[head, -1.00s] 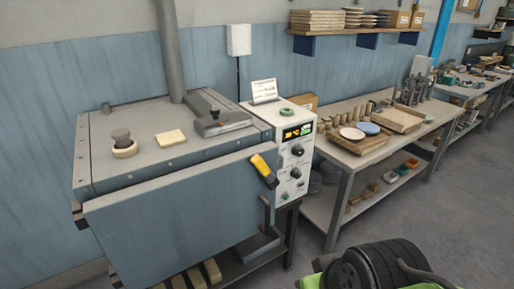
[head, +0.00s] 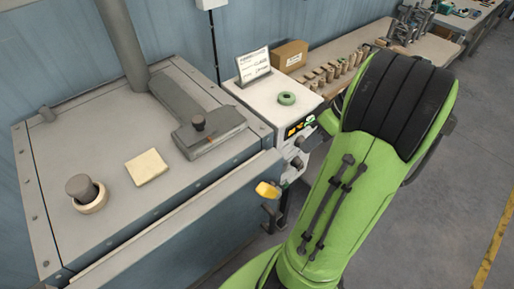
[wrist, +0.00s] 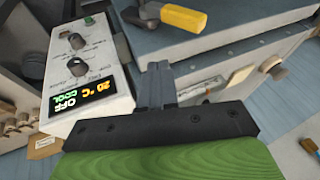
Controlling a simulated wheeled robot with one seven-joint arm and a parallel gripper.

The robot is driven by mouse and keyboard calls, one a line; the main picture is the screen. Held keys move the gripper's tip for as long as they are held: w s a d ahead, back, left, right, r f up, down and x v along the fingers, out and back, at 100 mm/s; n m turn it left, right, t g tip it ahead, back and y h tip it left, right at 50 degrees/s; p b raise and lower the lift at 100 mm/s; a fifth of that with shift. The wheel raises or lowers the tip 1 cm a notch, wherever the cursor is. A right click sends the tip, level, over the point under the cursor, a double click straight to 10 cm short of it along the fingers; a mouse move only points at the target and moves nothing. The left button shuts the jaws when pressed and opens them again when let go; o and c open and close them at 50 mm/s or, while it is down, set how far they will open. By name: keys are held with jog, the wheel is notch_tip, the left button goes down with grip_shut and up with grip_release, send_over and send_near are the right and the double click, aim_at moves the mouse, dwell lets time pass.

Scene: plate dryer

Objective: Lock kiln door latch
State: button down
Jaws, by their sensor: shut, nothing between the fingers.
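The kiln door (head: 236,232) is the blue front panel of the kiln; its top edge runs diagonally in the head view. The latch has a yellow-tipped handle (head: 267,190) at the door's right end, beside the control box. The yellow latch handle (wrist: 183,17) is also at the top of the wrist view, on a dark metal mount. My gripper (wrist: 157,72) is shut and empty, its fingertips below the handle in the wrist picture and apart from it. In the head view my green arm is at the right, and I cannot make out the fingers there.
The white control box (head: 262,100) with knobs and a lit display stands right of the kiln, close to my gripper. A vent duct (head: 205,125) and a plug (head: 85,193) are on the kiln top. A workbench (head: 425,48) stands behind.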

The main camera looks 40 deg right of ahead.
aim_at(268, 189)
jog(key=b+x, duration=0.1)
jog(key=x, duration=0.3)
jog(key=a+b+x, duration=0.1)
jog(key=x, duration=0.3)
jog(key=s+a+b+x, duration=0.1)
jog(key=b+x, duration=0.1)
jog(key=x, duration=0.2)
jog(key=shift+a, duration=0.2)
jog(key=shift+s+a+f, duration=0.1)
jog(key=shift+s+a, duration=0.05)
jog(key=shift+a, duration=0.15)
jog(key=shift+f+b, duration=0.15)
jog(key=shift+b, duration=0.25)
